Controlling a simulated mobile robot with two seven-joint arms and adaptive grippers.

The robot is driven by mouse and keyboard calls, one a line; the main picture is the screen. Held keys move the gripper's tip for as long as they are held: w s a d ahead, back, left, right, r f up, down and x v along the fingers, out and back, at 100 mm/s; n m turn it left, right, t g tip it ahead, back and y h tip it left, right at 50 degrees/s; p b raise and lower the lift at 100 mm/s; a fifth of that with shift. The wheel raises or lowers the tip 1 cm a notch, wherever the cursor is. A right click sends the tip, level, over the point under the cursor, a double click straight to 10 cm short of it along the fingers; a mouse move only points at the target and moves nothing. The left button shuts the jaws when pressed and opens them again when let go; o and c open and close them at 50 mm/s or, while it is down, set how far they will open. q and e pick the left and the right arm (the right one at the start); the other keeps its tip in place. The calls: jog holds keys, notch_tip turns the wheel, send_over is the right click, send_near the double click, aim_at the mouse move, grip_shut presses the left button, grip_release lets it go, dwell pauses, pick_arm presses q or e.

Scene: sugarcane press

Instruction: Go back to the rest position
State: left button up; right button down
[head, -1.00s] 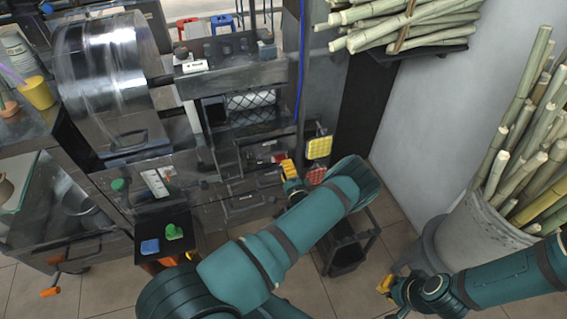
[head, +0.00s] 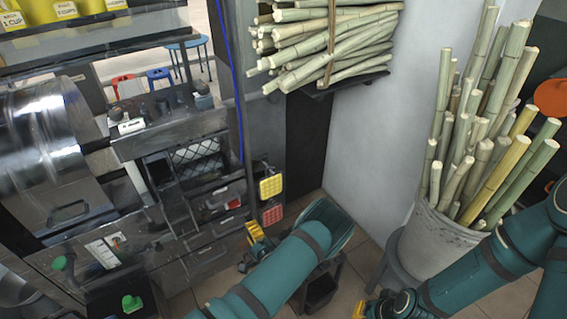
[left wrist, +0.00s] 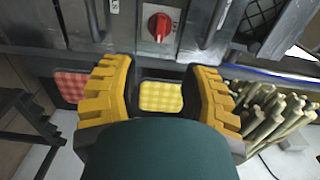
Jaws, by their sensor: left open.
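My left gripper (head: 258,240) has yellow fingers and is at the end of the teal arm, in front of the dark machine cabinet. In the left wrist view my left gripper (left wrist: 160,75) is open, its two yellow fingers spread wide with nothing held between them. My right gripper (head: 372,305) is at the bottom of the head view, low in front of the cane tub. It is small and partly cut off, so its opening is unclear.
Yellow (head: 270,187) and red (head: 271,215) textured pads hang on the cabinet side near my left gripper. A tub (head: 440,240) of tall canes stands at right. Bundled canes (head: 325,40) lie on a wall shelf. A metal drum (head: 40,140) is at left.

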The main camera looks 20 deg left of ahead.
pick_arm(q)
jog(key=s+d+f+n+g+h, duration=0.5)
jog(key=s+d+n+g+h, duration=0.15)
jog(key=h, duration=0.25)
jog(key=s+d+r+n+g+h, duration=0.3)
jog(key=s+d+r+h, duration=0.5)
jog(key=s+d+r, duration=0.2)
jog(key=shift+s+d+r+h, duration=0.2)
jog(key=shift+s+d+h, duration=0.1)
jog(key=shift+s+d, duration=0.5)
jog(key=shift+a, duration=0.1)
